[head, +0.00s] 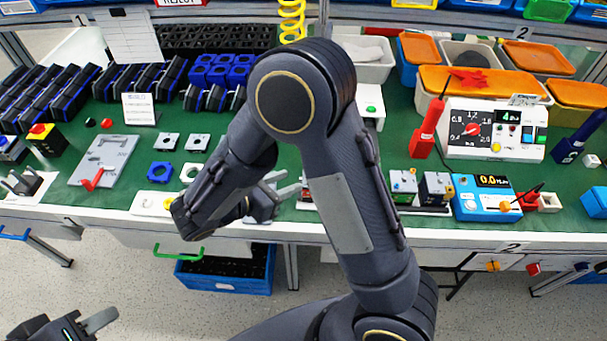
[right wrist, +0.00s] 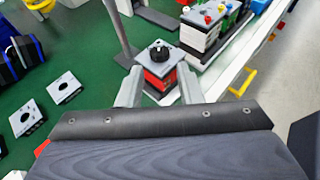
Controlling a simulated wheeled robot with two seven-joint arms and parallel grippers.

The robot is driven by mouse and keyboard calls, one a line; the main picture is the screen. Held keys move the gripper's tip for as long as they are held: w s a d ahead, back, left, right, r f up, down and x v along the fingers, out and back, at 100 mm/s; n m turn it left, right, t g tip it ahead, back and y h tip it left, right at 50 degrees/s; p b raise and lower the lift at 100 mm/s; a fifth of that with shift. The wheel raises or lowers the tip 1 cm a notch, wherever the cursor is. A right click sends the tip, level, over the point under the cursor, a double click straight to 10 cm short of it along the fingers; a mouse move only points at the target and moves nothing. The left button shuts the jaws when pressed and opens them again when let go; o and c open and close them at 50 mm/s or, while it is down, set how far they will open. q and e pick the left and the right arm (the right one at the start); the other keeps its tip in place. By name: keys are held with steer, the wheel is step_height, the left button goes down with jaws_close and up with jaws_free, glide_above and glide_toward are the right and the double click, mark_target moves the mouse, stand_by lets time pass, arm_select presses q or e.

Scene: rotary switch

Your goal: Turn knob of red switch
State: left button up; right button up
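The red switch (right wrist: 158,80) is a red box with a grey top plate and a round black knob (right wrist: 159,51). It stands upright on the green bench in the right wrist view. My right gripper (right wrist: 160,88) is open, with one finger on either side of the switch in that view. I cannot tell whether the fingers touch it. In the head view, my right gripper (head: 285,190) is over the bench's front edge, and my arm hides most of the switch. My left gripper (head: 90,322) is low at the bottom left, away from the bench; its opening is unclear.
Several small plates with holes (right wrist: 28,118) lie left of the switch in the right wrist view. Coloured terminal blocks (right wrist: 205,28) stand just beyond it. A grey plate with a red lever (head: 105,160) lies on the bench's left. A blue crate (head: 225,270) is under the bench.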

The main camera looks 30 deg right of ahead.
steer(key=x, duration=0.7)
steer(key=shift+w+d+f+p, duration=0.15)
steer(key=shift+d+p, duration=0.15)
steer(key=shift+c, duration=0.2)
jaws_close()
